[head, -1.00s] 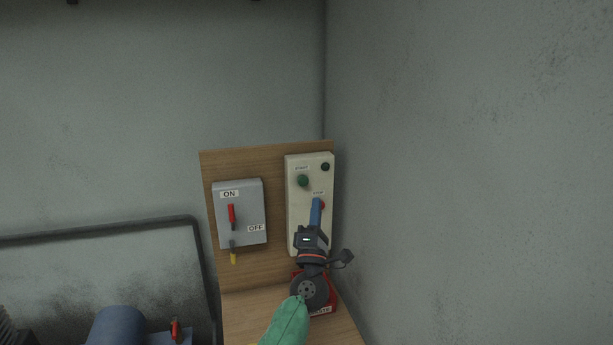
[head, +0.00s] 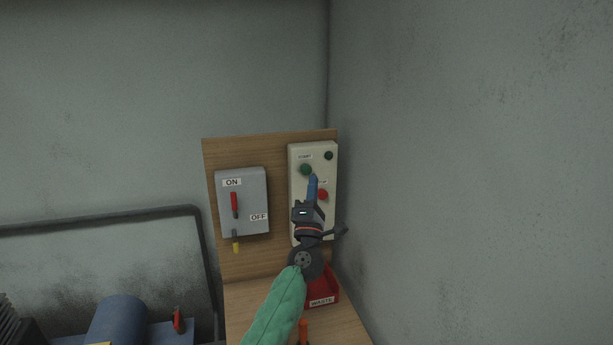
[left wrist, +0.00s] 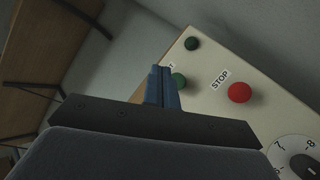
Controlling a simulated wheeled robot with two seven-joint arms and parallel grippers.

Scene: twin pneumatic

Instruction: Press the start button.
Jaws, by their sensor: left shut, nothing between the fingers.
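The green start button (head: 306,169) sits under the START label on the cream control box (head: 328,222). In the left wrist view the start button (left wrist: 180,81) is partly covered by the blue fingers. My left gripper (head: 312,179) is shut and empty, its blue fingertips just below the start button in the head view. In the left wrist view the shut fingers (left wrist: 161,80) lie beside and over the button's edge; I cannot tell whether they touch it. My right gripper is in neither view.
The red stop button (head: 323,195) is close to the fingers, with a dark green round piece (head: 328,156) at upper right. A grey ON/OFF switch box (head: 254,190) is at left on the wooden board (head: 270,150). A red WASTE bin (head: 325,290) stands below. The wall is close at right.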

